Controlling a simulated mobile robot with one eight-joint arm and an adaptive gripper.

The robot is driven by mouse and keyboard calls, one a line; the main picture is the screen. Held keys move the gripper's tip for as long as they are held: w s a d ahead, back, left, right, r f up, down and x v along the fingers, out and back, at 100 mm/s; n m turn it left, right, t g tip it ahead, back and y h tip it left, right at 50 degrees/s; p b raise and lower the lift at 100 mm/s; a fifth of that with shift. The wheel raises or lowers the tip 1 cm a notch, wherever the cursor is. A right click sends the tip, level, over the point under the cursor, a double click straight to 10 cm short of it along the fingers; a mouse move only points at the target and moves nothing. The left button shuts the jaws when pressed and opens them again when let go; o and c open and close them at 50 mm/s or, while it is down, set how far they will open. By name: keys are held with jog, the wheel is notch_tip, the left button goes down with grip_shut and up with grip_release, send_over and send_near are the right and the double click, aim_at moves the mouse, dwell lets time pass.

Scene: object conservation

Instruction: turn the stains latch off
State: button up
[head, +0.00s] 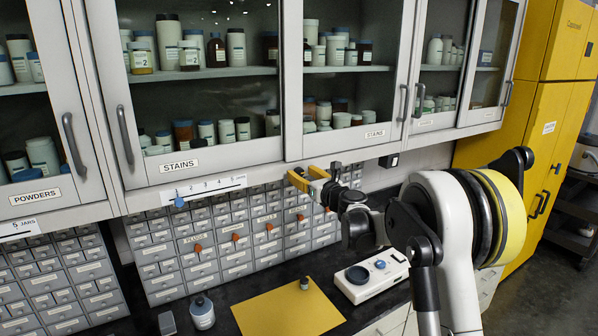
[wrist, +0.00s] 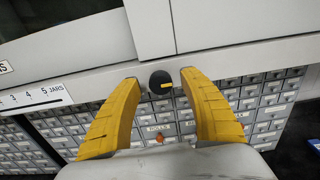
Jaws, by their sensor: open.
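The stains cabinet (head: 240,120) has glass doors and a "STAINS" label (head: 179,167) on its lower frame, in the head view. In the wrist view a round black latch knob (wrist: 158,79) with a short yellow, roughly horizontal mark sits on the grey lower edge of the cabinets. My gripper (head: 303,177) has yellow fingers and is raised at that lower edge in the head view, where I cannot make out the knob. In the wrist view my gripper (wrist: 159,77) is open, with one finger on each side of the knob and a visible gap on both sides.
Small labelled drawers (head: 190,255) fill the wall below. A numbered jar scale (head: 205,190) with a blue slider (head: 179,202) hangs left of my gripper. On the dark counter are a yellow mat (head: 285,312), a white device (head: 371,280) and a small bottle (head: 202,313).

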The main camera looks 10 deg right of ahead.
jog(key=shift+x, duration=1)
grip_shut()
jog(key=shift+r, duration=0.1)
jog(key=shift+n, duration=0.3)
jog(key=n+b, duration=0.2)
jog(key=n, duration=0.1)
jog(key=shift+s+n, duration=0.1)
jog(key=shift+n, duration=0.3)
jog(key=n+b, duration=0.1)
jog(key=n, duration=0.3)
jog(key=shift+a+n+b, duration=0.15)
jog(key=shift+n+b, duration=0.15)
jog(key=n+b, duration=0.1)
jog(key=n, duration=0.3)
jog(key=shift+f, duration=0.2)
jog(key=shift+n+b, duration=0.4)
jog(key=shift+n, duration=2)
